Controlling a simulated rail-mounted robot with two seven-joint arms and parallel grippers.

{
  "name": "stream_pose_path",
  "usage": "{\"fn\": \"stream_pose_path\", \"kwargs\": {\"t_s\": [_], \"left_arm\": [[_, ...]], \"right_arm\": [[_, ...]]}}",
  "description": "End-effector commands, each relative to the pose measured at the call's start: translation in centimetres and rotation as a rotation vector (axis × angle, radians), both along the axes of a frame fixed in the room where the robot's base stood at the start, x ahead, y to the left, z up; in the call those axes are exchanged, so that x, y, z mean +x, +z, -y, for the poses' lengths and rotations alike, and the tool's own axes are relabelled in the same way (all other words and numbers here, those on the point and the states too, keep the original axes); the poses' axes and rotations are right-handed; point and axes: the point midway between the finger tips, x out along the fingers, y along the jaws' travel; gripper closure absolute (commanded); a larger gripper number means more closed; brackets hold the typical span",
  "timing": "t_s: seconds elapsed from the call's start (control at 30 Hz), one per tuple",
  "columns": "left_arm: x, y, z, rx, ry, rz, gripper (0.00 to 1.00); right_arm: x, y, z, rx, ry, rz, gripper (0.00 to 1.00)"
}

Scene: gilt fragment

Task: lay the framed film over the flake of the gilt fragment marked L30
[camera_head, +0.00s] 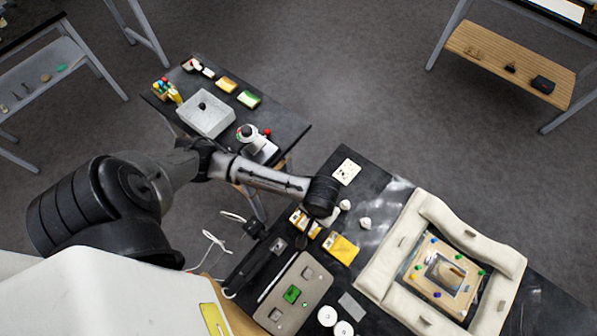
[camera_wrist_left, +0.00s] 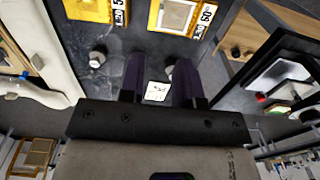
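Two yellow-framed pieces lie on the black table. One frame (camera_head: 341,248) is in full view; the other frame (camera_head: 298,219) is partly hidden by my left gripper (camera_head: 308,234). In the left wrist view the latter frame (camera_wrist_left: 178,16) has a pale centre and a label that seems to read L30 60; the other (camera_wrist_left: 88,8) has a cut-off label. My left gripper (camera_wrist_left: 160,68) has its fingers apart, with nothing seen between them but the table and a card beyond. The gilt fragment (camera_head: 447,272) lies inside a cream padded surround (camera_head: 378,270). Its markings are too small to read. My right gripper is out of view.
A grey tray (camera_head: 312,290) with green and grey blocks stands left of the padded surround. Small white knobs (camera_head: 365,223) and a white card (camera_head: 347,171) lie near the back. White round pots (camera_head: 327,315) stand at the front. A side table (camera_head: 285,125) stands behind.

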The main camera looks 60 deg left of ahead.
Motion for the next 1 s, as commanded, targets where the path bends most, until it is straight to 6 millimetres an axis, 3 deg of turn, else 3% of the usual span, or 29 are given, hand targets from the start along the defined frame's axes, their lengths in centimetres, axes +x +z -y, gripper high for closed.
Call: {"fn": "stream_pose_path", "kwargs": {"t_s": [0.1,0.3,0.4,0.8,1.0], "left_arm": [[-0.6,0.1,1.0,-0.027,-0.040,0.014,0.69],[-3.3,1.1,4.9,-0.142,-0.248,0.135,0.69],[-4.8,2.0,5.5,-0.159,-0.342,0.219,0.69],[-10.8,4.0,0.3,0.028,-0.515,0.318,0.69],[-11.8,4.2,-0.7,0.068,-0.538,0.307,0.69]], "right_arm": [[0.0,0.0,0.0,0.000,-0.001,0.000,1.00],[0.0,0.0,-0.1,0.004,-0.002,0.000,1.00],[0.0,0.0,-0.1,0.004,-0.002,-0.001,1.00],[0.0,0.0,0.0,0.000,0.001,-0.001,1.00],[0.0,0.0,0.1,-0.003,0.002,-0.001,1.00]]}}
